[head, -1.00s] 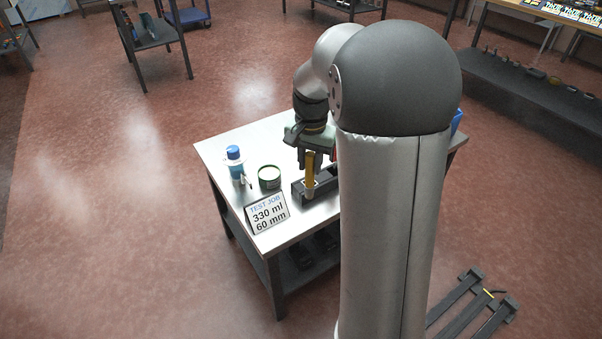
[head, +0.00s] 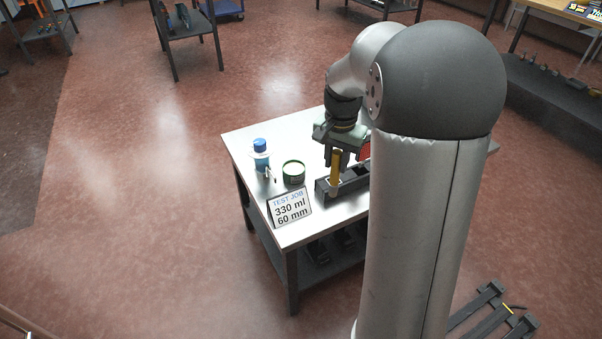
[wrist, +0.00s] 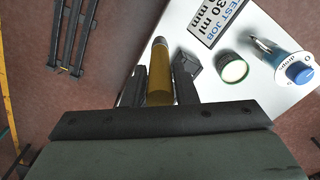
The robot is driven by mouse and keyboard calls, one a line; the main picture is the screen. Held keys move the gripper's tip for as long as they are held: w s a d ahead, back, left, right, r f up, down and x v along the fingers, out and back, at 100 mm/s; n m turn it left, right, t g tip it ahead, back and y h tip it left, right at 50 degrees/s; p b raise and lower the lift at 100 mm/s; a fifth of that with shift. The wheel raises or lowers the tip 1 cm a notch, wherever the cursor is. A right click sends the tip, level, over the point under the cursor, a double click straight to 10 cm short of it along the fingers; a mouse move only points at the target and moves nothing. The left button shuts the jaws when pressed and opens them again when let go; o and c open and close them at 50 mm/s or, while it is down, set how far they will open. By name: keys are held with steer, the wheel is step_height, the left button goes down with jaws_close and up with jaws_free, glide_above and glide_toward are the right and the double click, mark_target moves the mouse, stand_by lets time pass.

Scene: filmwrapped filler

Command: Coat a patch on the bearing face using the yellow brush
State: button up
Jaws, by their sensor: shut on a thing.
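My gripper (head: 338,158) is shut on the yellow brush (head: 335,173), which hangs upright below the fingers. In the wrist view the yellow brush (wrist: 160,78) lies between the two dark fingers (wrist: 158,92). The brush's lower end is at the near left end of a dark block (head: 352,184) on the table. I cannot tell whether it touches the block or is in front of it. The block also shows beside the brush in the wrist view (wrist: 188,63). Which surface is the bearing face cannot be told, and my arm hides the block's right part.
An open green tin (head: 293,172) and a blue-capped bottle (head: 260,155) stand left of the block. A sign (head: 290,207) reading "TEST JOB 330 ml 60 mm" stands at the front edge. The metal table (head: 240,145) has bare room at its back left. A red object is partly hidden behind my gripper.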

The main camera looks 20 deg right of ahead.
steer(key=shift+w, duration=0.1)
steer(key=w+a+f+t+p, duration=0.2)
steer(key=w, duration=0.7)
steer(key=w+a+f+t+p, duration=0.1)
steer(key=w+f+t, duration=0.1)
steer(key=w, duration=0.7)
steer(key=shift+y, duration=0.3)
steer(key=shift+s+b+x, duration=0.15)
steer(key=shift+b+x, duration=0.5)
steer(key=shift+x, duration=0.3)
steer(key=shift+s+b+x, duration=0.2)
steer(key=shift+b+x, duration=0.45)
steer(key=shift+x, duration=0.3)
steer(key=shift+s+b+x, duration=0.15)
steer(key=shift+b+x, duration=0.5)
steer(key=shift+x, duration=0.3)
steer(key=shift+f+b, duration=0.4)
steer(key=shift+f, duration=0.45)
step_height(320, 180, up, 7)
steer(key=p, duration=0.4)
